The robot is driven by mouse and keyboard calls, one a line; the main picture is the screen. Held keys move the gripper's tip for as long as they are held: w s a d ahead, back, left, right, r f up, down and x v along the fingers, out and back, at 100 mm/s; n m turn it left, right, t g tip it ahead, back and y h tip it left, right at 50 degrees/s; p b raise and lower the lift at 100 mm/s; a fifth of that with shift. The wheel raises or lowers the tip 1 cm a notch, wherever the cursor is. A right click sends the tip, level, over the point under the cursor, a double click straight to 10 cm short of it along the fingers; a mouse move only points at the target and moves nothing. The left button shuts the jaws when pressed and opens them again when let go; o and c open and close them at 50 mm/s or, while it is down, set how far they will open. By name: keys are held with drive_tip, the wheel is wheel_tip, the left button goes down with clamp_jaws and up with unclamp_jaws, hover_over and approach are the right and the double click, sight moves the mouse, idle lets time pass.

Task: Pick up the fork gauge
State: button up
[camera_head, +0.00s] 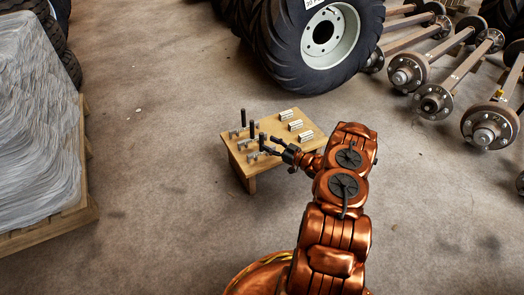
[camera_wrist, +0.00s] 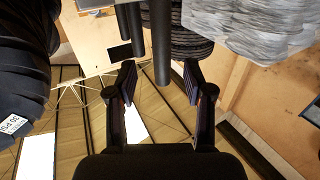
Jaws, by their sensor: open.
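A low wooden table (camera_head: 279,143) carries several small metal pieces. Along its left part stand upright black handles, at the back (camera_head: 243,117), in the middle (camera_head: 252,129) and nearest my gripper (camera_head: 262,142), beside small grey forked pieces (camera_head: 243,145). I cannot tell for sure which piece is the fork gauge. My gripper (camera_head: 269,145) is open, just right of the nearest handle. In the wrist view, my gripper (camera_wrist: 159,80) has its fingers apart. A black handle (camera_wrist: 161,45) reaches from the top edge to between the fingertips, with no clear contact. Its base is out of view.
Silver blocks (camera_head: 295,125) lie in a row on the table's right side. A large wheel (camera_head: 322,40) stands behind the table. Axles with hubs (camera_head: 435,70) lie at the right. A wrapped pallet (camera_head: 38,110) stands at the left. The floor around the table is clear.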

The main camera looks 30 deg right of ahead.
sight(263, 142)
drive_tip(key=x, duration=0.1)
drive_tip(key=b+x, duration=0.2)
drive_tip(key=x, duration=0.1)
drive_tip(key=shift+a+f, duration=0.2)
drive_tip(key=shift+f, duration=0.1)
drive_tip(key=shift+w+a+r, duration=0.1)
drive_tip(key=shift+w, duration=0.2)
drive_tip(key=shift+c, duration=0.3)
clamp_jaws()
